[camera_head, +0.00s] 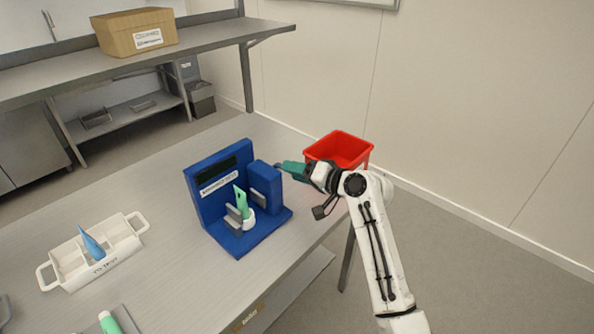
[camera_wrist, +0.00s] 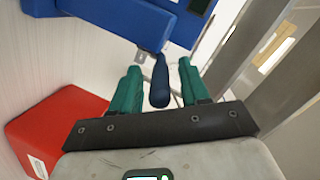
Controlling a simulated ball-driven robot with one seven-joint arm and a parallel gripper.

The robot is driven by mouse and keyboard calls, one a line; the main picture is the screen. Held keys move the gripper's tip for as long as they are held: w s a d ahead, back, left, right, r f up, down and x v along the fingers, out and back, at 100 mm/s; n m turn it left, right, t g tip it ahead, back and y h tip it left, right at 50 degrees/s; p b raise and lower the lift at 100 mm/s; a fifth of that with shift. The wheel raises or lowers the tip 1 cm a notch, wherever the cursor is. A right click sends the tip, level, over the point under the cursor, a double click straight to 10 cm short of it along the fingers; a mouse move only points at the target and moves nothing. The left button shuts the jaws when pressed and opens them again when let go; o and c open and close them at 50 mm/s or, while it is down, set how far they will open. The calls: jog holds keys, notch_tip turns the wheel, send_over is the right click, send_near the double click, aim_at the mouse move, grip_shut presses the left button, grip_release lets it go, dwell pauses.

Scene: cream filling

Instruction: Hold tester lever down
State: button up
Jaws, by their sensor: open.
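The blue tester (camera_head: 205,185) stands on the table in the head view, with a dark display window and a white label. A green pointed piece (camera_head: 241,203) stands in a white cup (camera_head: 248,219) on its base. My gripper (camera_head: 283,167) is at the tester's right side, its green fingers pointing left towards it. In the wrist view my gripper (camera_wrist: 159,68) is open. The dark blue lever handle (camera_wrist: 160,88) shows between its two fingers, with a gap on each side. The lever's far end is at the blue housing (camera_wrist: 120,20). In the head view the lever is mostly hidden by the fingers.
A red bin (camera_head: 345,148) is just behind my gripper and also shows at left in the wrist view (camera_wrist: 50,135). A white tray (camera_head: 100,262) holding a blue cone is at the table's left. A shelf (camera_head: 200,48) with a cardboard box (camera_head: 135,32) hangs above the back.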

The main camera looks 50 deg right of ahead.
grip_shut()
dwell(0.4)
